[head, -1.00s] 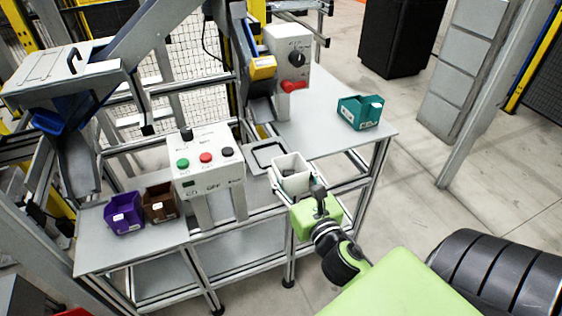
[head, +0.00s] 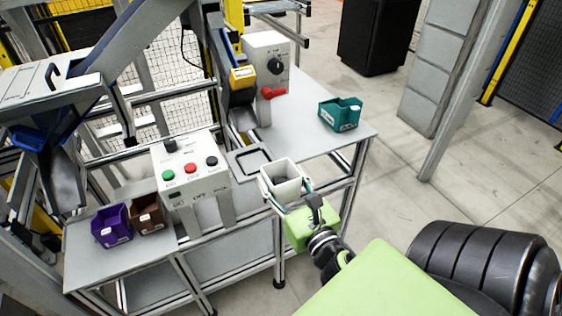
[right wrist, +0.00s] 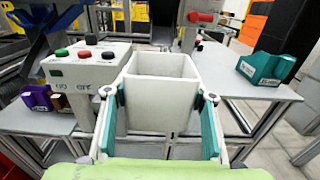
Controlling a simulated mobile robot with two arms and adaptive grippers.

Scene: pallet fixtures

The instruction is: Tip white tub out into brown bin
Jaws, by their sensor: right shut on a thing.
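The white tub (head: 284,178) is held upright between the teal-padded fingers of my right gripper (head: 291,194). In the right wrist view the tub (right wrist: 160,95) fills the middle, between the two fingers of the gripper (right wrist: 161,112). Its inside shows only in part, and I cannot tell what it holds. The brown bin (head: 147,214) stands on the left part of the bench, beside the purple bin. In the right wrist view the brown bin (right wrist: 60,104) is at the left, partly hidden by the control box. My left gripper is not in view.
A white control box (head: 190,170) with buttons stands between the tub and the brown bin. The purple bin (head: 112,228) is left of the brown bin. A teal bin (head: 340,114) sits at the bench's right. An empty square frame (head: 249,162) lies behind the tub.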

